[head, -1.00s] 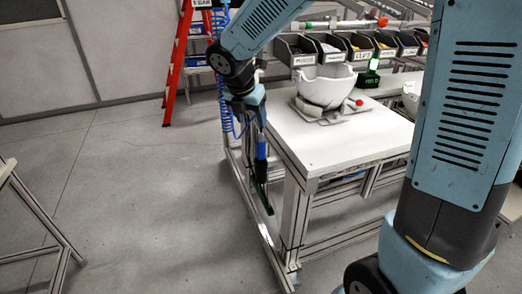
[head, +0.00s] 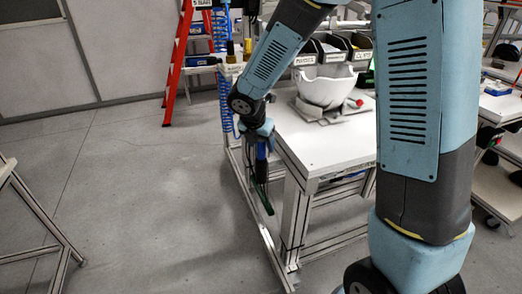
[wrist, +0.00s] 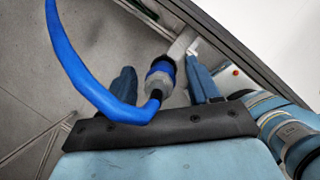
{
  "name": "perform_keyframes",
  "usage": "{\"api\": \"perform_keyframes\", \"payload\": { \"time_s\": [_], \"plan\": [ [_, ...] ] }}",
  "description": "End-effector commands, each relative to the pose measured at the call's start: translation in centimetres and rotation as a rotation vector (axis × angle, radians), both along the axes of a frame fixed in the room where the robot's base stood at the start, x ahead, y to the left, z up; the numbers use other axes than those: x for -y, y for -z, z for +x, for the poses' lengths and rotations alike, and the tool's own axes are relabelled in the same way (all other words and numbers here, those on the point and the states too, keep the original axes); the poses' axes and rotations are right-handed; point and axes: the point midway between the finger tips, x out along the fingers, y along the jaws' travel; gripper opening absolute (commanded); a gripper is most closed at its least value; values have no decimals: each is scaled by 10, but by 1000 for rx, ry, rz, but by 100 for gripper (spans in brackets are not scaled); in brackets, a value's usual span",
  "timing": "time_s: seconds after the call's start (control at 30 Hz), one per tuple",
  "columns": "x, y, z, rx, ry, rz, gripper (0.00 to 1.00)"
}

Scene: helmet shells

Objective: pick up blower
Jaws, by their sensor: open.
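The blower (head: 262,172) hangs upright at the left side of the white workbench (head: 325,146), with a blue body and a dark green lower part. My gripper (head: 259,142) is at its top end, pointing down. In the wrist view, my gripper (wrist: 160,76) is open, with one finger on each side of the blower's blue and grey top fitting (wrist: 160,72). A blue hose (wrist: 78,62) curves from this fitting up to the left. I cannot tell whether either finger touches it. The blower's lower part is hidden in the wrist view.
A white helmet shell (head: 325,90) sits on a grey fixture on the workbench. Dark bins (head: 305,52) stand behind it. A red ladder (head: 177,55) stands at the back. The floor (head: 140,170) left of the bench is clear. A metal frame (head: 40,215) stands at far left.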

Motion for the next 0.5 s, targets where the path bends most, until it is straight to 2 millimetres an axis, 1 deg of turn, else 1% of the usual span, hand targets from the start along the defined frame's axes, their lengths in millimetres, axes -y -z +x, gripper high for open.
{"api": "perform_keyframes", "payload": {
  "time_s": [0.1,0.33,0.5],
  "plan": [
    [1,6,2,0,0,-1,61],
    [2,6,2,0,0,0,61],
    [2,6,2,0,1,0,45]
  ]
}}
